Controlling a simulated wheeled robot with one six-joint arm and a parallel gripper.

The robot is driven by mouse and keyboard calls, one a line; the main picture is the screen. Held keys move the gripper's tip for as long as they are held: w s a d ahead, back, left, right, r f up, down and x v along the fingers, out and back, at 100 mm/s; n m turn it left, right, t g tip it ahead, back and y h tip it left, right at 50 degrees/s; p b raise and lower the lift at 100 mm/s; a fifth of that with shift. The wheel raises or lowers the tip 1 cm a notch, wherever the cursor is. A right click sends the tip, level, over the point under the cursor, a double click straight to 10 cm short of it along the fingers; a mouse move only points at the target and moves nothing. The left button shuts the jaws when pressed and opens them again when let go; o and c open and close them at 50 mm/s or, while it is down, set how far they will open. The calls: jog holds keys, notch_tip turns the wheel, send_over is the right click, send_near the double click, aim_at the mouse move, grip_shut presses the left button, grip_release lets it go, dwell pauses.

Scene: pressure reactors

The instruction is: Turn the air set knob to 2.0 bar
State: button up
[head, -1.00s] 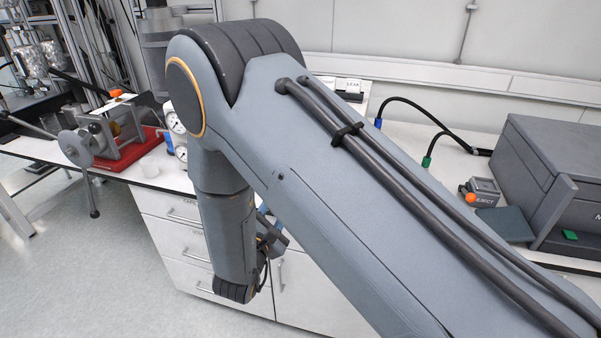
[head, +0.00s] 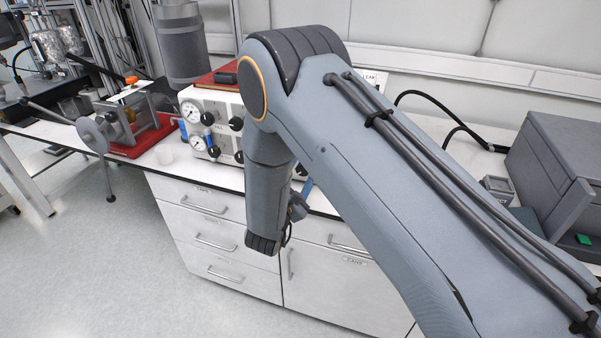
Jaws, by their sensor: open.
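A white panel box (head: 224,106) with two round gauges stands on the bench left of my arm. The upper gauge (head: 190,112) and lower gauge (head: 197,143) are too small to read. Black knobs sit beside them, an upper one (head: 207,118) and a lower one (head: 214,151); more knobs are at the right, near my arm. I cannot tell which is the air set knob. My gripper (head: 299,203) shows only in part behind my forearm, right of the panel and apart from the visible knobs. Its fingers are mostly hidden, and nothing is seen held.
A red tray (head: 130,148) with a clamp-like device and long handles stands left of the panel. A grey box (head: 560,170) stands at the right. White drawers (head: 215,240) are below; the floor at left is free.

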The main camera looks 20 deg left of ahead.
jog(key=shift+c, duration=0.4)
jog(key=c, duration=1)
jog(key=shift+o, duration=0.2)
